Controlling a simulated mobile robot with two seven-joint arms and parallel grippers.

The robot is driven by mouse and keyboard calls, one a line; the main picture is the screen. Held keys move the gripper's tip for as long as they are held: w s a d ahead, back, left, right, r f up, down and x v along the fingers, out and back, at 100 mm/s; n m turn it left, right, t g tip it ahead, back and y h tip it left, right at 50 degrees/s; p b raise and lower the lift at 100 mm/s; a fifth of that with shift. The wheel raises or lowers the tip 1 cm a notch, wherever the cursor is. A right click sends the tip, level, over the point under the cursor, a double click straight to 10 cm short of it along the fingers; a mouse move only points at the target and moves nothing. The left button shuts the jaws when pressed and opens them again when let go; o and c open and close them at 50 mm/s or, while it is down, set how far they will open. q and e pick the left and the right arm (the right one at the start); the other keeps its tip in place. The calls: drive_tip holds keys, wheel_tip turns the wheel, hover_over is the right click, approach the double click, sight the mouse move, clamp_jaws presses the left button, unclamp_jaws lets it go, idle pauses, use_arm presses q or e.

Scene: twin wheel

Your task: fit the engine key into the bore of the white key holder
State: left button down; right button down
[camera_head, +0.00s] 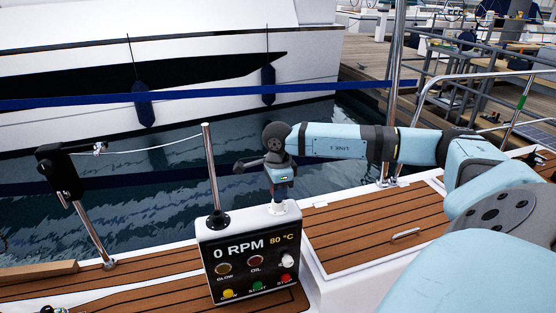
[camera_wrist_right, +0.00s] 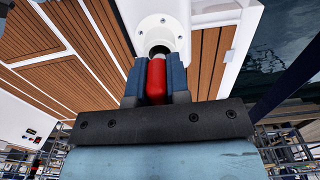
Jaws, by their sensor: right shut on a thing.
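The engine key (camera_wrist_right: 157,82) is red and sits between the two dark-blue fingers of my right gripper (camera_wrist_right: 157,75) in the right wrist view. The gripper is shut on it. The white key holder (camera_wrist_right: 160,22) lies just beyond the fingertips, and its dark round bore is directly ahead of the key. I cannot tell whether the key's tip is inside the bore. In the head view my right gripper (camera_head: 280,188) points down over the holder (camera_head: 279,207) at the top of the control panel, and the key is hidden there. My left gripper is not in view.
The control panel (camera_head: 240,247) shows 0 RPM and has coloured buttons. A metal post (camera_head: 211,165) stands close left of my right gripper. Teak deck (camera_head: 365,230) lies to the right. A railing (camera_head: 422,100), water and a white boat are behind.

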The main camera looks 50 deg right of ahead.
use_arm(q)
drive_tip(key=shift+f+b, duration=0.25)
drive_tip(key=shift+b, duration=0.05)
use_arm(e)
drive_tip(key=shift+f, duration=0.5)
drive_tip(key=c, duration=1)
unclamp_jaws()
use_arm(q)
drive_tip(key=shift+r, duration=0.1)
use_arm(e)
drive_tip(key=shift+r, duration=0.3)
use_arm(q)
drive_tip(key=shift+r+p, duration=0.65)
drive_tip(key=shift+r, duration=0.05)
use_arm(e)
wheel_tip(320, 180, up, 13)
drive_tip(key=shift+r, duration=0.2)
